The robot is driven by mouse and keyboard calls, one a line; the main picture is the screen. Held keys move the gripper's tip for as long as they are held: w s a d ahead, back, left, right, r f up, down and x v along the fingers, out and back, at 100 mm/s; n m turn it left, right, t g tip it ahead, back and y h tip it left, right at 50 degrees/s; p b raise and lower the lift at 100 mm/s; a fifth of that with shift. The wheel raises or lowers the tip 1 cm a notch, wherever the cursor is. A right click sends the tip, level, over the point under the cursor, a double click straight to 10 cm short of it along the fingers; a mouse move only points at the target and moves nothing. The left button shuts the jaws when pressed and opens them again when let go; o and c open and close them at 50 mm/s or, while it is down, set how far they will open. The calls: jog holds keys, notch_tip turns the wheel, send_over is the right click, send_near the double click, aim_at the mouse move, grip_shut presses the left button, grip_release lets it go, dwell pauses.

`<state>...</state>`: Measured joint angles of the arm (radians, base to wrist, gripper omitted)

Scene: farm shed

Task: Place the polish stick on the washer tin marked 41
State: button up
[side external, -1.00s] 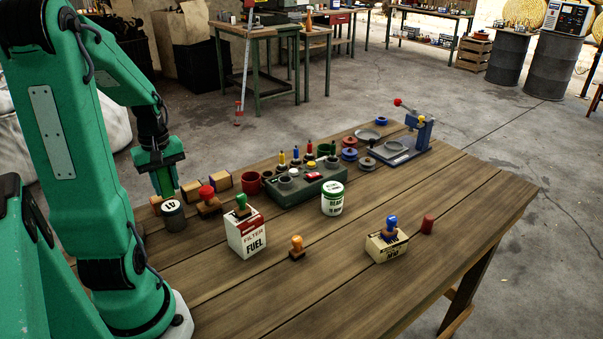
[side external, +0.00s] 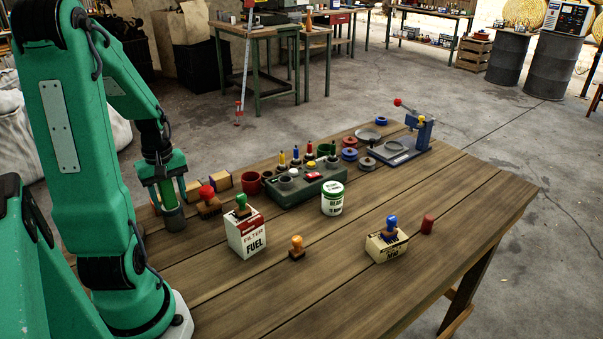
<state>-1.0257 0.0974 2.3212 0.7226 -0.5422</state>
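My gripper (side external: 170,203) is at the left of the wooden table, pointing down over the washer tin marked 41 (side external: 174,224). A green bar (side external: 170,196), which looks like the polish stick, is upright between my fingers. My fingers and the bar are a similar green, so their edges are hard to tell apart. The bar's lower end is at the top of the tin; I cannot tell whether they touch. The tin stands upright, a short grey cylinder. Its white marking is now hidden by my gripper and the bar.
Close to the right stand a red-knobbed stamp (side external: 207,200) and wooden blocks (side external: 221,181). A FILTER FUEL box (side external: 246,236), a grey-green holder (side external: 308,186) and a white-green jar (side external: 332,200) are farther right.

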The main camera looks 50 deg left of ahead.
jog(key=shift+r, duration=0.15)
notch_tip(320, 180, up, 12)
jog(key=shift+r, duration=0.1)
dwell(0.7)
dwell(0.5)
jog(key=w+d+r+m+t, duration=0.1)
jog(key=w+d+m+t, duration=0.1)
jog(key=d+m, duration=0.7)
jog(key=w+d+r+m+t, duration=0.2)
jog(key=d+m, duration=0.7)
jog(key=d, duration=0.8)
jog(key=shift+w+d+r+t, duration=0.25)
jog(key=shift+w+t, duration=0.55)
jog(key=shift+w, duration=0.4)
